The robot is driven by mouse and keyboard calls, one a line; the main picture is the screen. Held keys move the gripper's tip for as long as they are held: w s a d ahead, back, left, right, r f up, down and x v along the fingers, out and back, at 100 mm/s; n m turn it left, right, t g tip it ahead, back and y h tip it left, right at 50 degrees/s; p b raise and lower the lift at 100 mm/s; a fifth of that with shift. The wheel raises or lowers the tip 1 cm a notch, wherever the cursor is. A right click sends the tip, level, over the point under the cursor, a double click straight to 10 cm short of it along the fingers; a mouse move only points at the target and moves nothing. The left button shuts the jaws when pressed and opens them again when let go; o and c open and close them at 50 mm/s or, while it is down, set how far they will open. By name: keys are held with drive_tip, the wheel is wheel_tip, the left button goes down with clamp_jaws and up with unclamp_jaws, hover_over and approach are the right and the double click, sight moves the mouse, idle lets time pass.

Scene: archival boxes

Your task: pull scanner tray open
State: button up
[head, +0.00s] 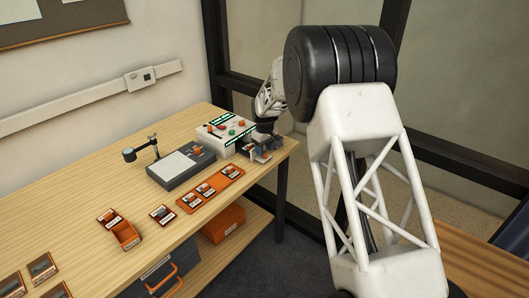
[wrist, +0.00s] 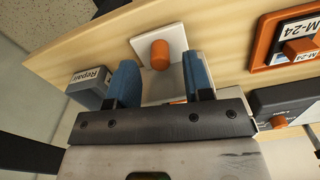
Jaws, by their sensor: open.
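My gripper (wrist: 160,72) is open, its two blue fingers pointing at a white square plate with an orange knob (wrist: 160,55). The knob shows between the fingertips with a gap on each side; whether it is within their reach in depth I cannot tell. The plate may be the scanner tray's front, but no label shows this. In the head view my gripper (head: 262,150) is low at the right end of the table, beside a white box with green strips (head: 212,130). The knob is not clear there.
A grey box labelled Repair (wrist: 90,88) stands close left of the fingers. An orange-framed M-24 item (wrist: 262,48) lies right. In the head view, a dark flat device with a white top (head: 160,172) and an orange tray (head: 232,176) are nearby. The left tabletop has free room.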

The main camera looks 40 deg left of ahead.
drive_tip(key=shift+r, duration=3)
